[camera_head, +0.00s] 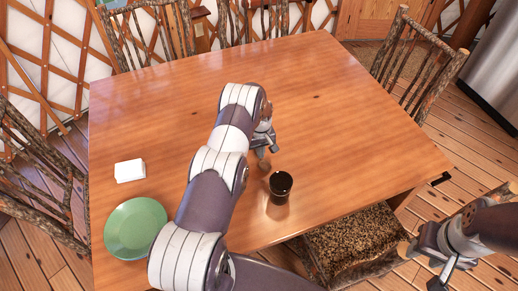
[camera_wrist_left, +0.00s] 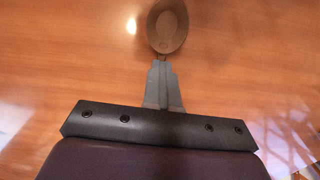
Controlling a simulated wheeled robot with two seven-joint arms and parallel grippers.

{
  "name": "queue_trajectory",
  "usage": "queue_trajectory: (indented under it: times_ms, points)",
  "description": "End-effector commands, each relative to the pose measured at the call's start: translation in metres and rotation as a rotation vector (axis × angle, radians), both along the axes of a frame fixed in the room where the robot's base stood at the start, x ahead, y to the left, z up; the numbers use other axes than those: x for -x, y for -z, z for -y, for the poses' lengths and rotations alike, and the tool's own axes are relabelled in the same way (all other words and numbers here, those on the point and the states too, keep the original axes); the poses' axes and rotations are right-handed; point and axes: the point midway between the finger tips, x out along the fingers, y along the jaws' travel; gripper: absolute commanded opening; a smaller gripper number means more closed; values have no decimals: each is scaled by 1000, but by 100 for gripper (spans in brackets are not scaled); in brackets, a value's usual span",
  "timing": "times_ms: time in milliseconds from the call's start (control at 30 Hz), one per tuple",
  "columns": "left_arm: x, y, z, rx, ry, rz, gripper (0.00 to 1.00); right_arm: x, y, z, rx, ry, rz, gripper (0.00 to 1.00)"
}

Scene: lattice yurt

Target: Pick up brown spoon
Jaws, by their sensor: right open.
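The brown spoon (camera_wrist_left: 168,28) shows its bowl just beyond the fingertips of my left gripper (camera_wrist_left: 161,66) in the left wrist view. The fingers are close together on its handle, which they mostly hide. In the head view the spoon's bowl (camera_head: 264,164) shows just below my left gripper (camera_head: 264,149), over the middle of the wooden table (camera_head: 330,95). I cannot tell whether the spoon touches the tabletop. My right gripper (camera_head: 421,262) is open and empty, off the table at the lower right.
A dark cup (camera_head: 280,186) stands close to the spoon, to its lower right. A white block (camera_head: 130,171) and a green plate (camera_head: 135,228) are at the table's left. Chairs surround the table, one with a cushioned seat (camera_head: 350,243) at the front. The table's right side is clear.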

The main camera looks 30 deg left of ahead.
Motion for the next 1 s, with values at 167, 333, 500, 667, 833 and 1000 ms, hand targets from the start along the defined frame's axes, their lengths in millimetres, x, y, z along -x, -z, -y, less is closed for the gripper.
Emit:
queue_trajectory:
  times_ms: [167,333,500,667,833,1000]
  points:
    - [-3,-59,-2,-3,-1,8,0,0,-36,0,0,0,1,41]
    - [-3,-85,-2,-4,-1,10,0,0,-49,0,0,0,1,41]
    - [-4,-89,-3,-5,-1,11,0,0,-49,0,0,0,1,41]
    - [-5,-89,-3,-5,-1,13,4,0,-49,0,0,0,0,41]
    - [-5,-90,-3,-5,-1,15,59,0,-49,0,0,0,0,41]
    - [-5,-90,-4,-5,-1,15,80,0,-49,0,0,0,1,41]
